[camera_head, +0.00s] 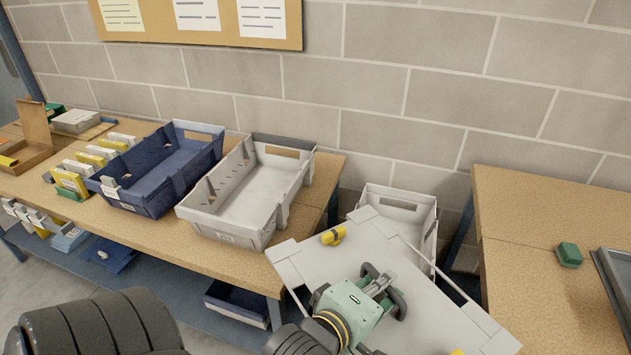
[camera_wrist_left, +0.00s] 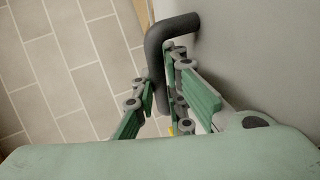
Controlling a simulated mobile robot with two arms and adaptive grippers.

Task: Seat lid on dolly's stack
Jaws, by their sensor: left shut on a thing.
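The lid (camera_head: 435,305) is a wide light-grey panel with notched corners and yellow latches (camera_head: 334,235). It is held between the two benches and looks tilted. My left gripper (camera_head: 383,284) is over its upper face. In the left wrist view, the fingers (camera_wrist_left: 168,100) are closed around the lid's dark bar handle (camera_wrist_left: 155,58), with the grey lid face (camera_wrist_left: 255,50) beside it. A light-grey tote (camera_head: 412,197), apparently the top of the stack, shows behind the lid against the wall. The lid hides most of it. I cannot see the dolly or whether lid and tote touch. My right gripper is not in view.
The left bench (camera_head: 130,224) holds a blue tote (camera_head: 157,205), a grey tote (camera_head: 222,228) and several small boxes. The right bench (camera_head: 510,245) carries a green block (camera_head: 569,254) and a dark-edged tray (camera_head: 612,285). A block wall (camera_head: 430,80) closes the back.

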